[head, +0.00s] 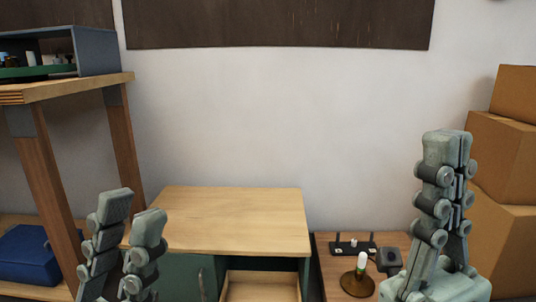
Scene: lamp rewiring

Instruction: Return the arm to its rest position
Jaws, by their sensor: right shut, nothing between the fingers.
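My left gripper (132,204) stands upright at the lower left, its two fingers spread with a gap between the tips, open and empty. It shows in front of the wooden worktop's left side. My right gripper (449,148) stands upright at the right, its fingers closed together with nothing between them. The lamp (359,277), with a brass-coloured round base and a white bulb-like top, stands upright on the small wooden side table (325,262), left of my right gripper.
A wooden-topped green cabinet (235,212) with an open drawer (260,287) stands in the middle. A black device with antennas (352,247) and a small dark box (389,260) sit near the lamp. Cardboard boxes (501,155) are stacked at right; a wooden shelf (70,90) stands at left.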

